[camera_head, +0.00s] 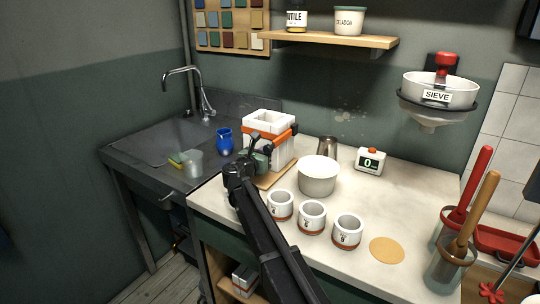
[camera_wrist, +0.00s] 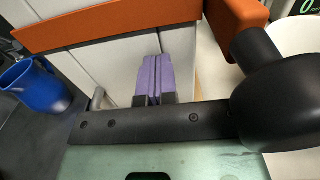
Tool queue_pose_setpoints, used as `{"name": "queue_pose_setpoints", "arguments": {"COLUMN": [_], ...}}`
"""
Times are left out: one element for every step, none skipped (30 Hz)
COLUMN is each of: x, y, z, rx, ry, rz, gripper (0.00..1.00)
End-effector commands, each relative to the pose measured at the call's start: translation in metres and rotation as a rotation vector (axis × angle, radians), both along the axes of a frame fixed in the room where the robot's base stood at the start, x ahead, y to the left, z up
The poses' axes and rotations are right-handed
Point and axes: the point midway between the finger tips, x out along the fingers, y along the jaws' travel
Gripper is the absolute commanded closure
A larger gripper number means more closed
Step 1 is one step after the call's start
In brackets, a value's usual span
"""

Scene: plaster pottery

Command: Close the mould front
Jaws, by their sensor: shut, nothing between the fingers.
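The white plaster mould (camera_head: 262,122) with an orange band (camera_head: 284,136) stands on a wooden board (camera_head: 285,176) at the back left of the worktop. My gripper (camera_head: 259,150) is at its near side and partly covers it. In the wrist view, the purple fingers (camera_wrist: 153,78) are together with nothing between them. They are in front of the mould's white face (camera_wrist: 115,66), below the orange band (camera_wrist: 105,27). I cannot tell whether they touch it. Whether the mould front is fully closed cannot be told.
A blue jug (camera_head: 224,142) stands left of the mould by the sink (camera_head: 165,142). A white bowl (camera_head: 318,176), a metal cup (camera_head: 327,147) and a scale (camera_head: 370,161) are to the right. White cups (camera_head: 312,215) stand in front.

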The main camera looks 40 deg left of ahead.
Motion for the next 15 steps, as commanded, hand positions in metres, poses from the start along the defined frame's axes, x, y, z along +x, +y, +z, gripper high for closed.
{"name": "queue_pose_setpoints", "arguments": {"x": [0.004,0.004,0.004,0.005,0.005,0.005,0.006,0.006,0.006,0.006,0.006,0.005,0.003,0.001,-0.004], "y": [0.001,0.002,0.002,0.001,0.001,0.001,0.001,0.001,0.001,0.001,0.001,0.0,0.0,-0.001,-0.003], "z": [0.001,0.001,0.001,0.001,0.001,0.001,0.001,0.002,0.002,0.002,0.002,0.002,0.002,0.002,0.002], "rx": [0.0,0.0,-0.001,-0.001,-0.001,-0.002,-0.002,-0.002,-0.002,-0.002,-0.003,-0.003,-0.003,-0.003,-0.003], "ry": [-0.003,-0.003,-0.004,-0.004,-0.004,-0.005,-0.005,-0.005,-0.005,-0.005,-0.006,-0.006,-0.006,-0.006,-0.006], "rz": [-0.001,0.0,0.0,-0.001,-0.001,-0.002,-0.002,-0.002,-0.003,-0.003,-0.003,-0.003,-0.004,-0.004,-0.005], "gripper": [1.0,1.0,1.0,1.0,1.0,1.0,1.0,1.0,1.0,1.0,1.0,1.0,1.0,1.0,1.0]}}
